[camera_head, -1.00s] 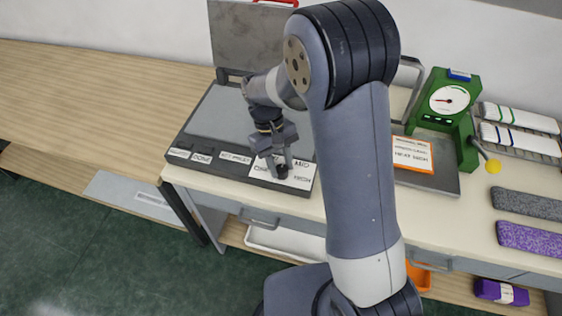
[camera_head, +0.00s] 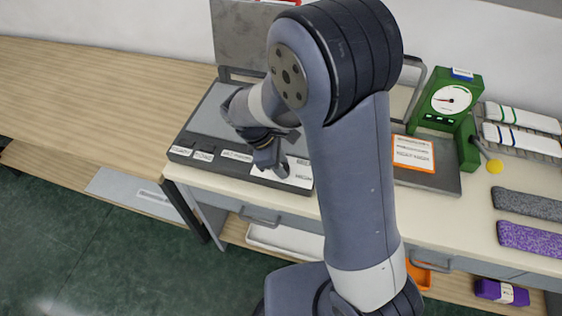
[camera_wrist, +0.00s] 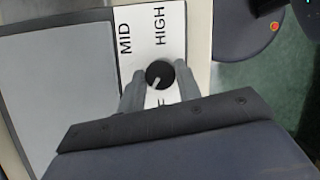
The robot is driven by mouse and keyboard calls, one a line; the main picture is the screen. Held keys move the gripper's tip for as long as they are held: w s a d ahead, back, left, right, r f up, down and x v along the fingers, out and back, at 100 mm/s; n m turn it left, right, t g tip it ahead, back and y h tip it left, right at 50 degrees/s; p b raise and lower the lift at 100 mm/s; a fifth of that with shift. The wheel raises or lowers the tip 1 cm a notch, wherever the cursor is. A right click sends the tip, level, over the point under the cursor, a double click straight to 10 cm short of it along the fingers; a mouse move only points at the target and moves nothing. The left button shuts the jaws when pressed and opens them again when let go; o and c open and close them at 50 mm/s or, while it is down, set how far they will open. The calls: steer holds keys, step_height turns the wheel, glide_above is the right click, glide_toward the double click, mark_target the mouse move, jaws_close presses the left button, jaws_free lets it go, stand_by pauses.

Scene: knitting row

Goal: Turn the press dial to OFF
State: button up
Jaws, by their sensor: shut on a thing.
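The grey press (camera_head: 208,118) stands on the table in the head view with its lid (camera_head: 238,45) raised. Its front edge carries several white labels and the dial panel. My gripper (camera_head: 270,168) is over the right front of the press and hides the dial there. In the wrist view my gripper (camera_wrist: 161,72) has a finger on each side of the small black dial (camera_wrist: 159,75) and is shut on it. The dial's pale pointer mark faces down-left in that view. The words MID (camera_wrist: 125,38) and HIGH (camera_wrist: 160,27) show above; a lower label is mostly hidden.
A flat plate with an orange-bordered card (camera_head: 413,153) and a green gauge stand (camera_head: 468,135) are to the right. The left worktop is clear.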

steer(key=n+t, duration=0.1)
steer(key=n, duration=0.2)
steer(key=n+t, duration=0.1)
steer(key=n, duration=0.2)
steer(key=shift+s+y+p, duration=0.2)
steer(key=shift+y+p, duration=0.1)
steer(key=shift+n+t, duration=0.3)
steer(key=o, duration=1)
steer(key=shift+c, duration=0.2)
steer(key=v, duration=1)
steer(key=shift+r, duration=0.35)
steer(key=shift+a, duration=0.15)
